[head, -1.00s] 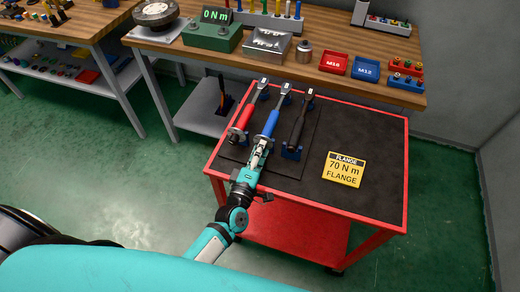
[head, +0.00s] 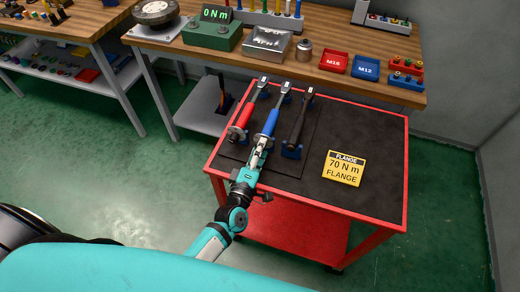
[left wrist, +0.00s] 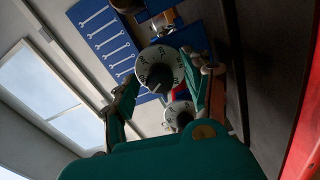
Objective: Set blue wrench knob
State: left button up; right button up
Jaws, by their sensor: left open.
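The blue torque wrench (head: 271,121) lies on the cart between a red wrench (head: 242,120) and a black wrench (head: 297,125). My left gripper (head: 257,158) is at the near end of the blue wrench. In the left wrist view a round dial knob with a dark pointer (left wrist: 158,72) sits between the open fingers of my left gripper (left wrist: 160,90). Whether the fingers touch it I cannot tell. A second dial knob (left wrist: 179,114) shows lower, beside it. My right gripper is not in view.
The cart's right side is otherwise clear. The wooden bench (head: 320,50) behind holds a green box reading "0 N m" (head: 212,32) and red and blue trays.

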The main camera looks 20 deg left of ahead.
pick_arm(q)
jog(key=s, duration=1.1)
jog(key=shift+s+a+f, duration=0.15)
jog(key=shift+s+a, duration=0.05)
jog(key=shift+s, duration=0.2)
jog(key=shift+f, duration=0.1)
jog(key=s+f+m+g+h, duration=0.1)
jog(key=s+f+m+g, duration=0.35)
jog(key=f, duration=0.85)
jog(key=s+f+m+g+h, duration=0.1)
jog(key=s+f+m+g, duration=0.4)
jog(key=f, duration=0.9)
jog(key=s+a+f+m+g+y, duration=0.1)
jog(key=s+a+f+m+g, duration=0.3)
jog(key=s+f, duration=0.3)
jog(key=s+a+f+m+g+y, duration=0.1)
jog(key=s+a+f+m+g, duration=0.3)
jog(key=s, duration=1.1)
notch_tip(320, 180, down, 4)
jog(key=shift+s+a+r+m+y, duration=0.15)
jog(key=shift+m+y, duration=0.15)
jog(key=shift+m, duration=0.15)
jog(key=shift+c, duration=0.2)
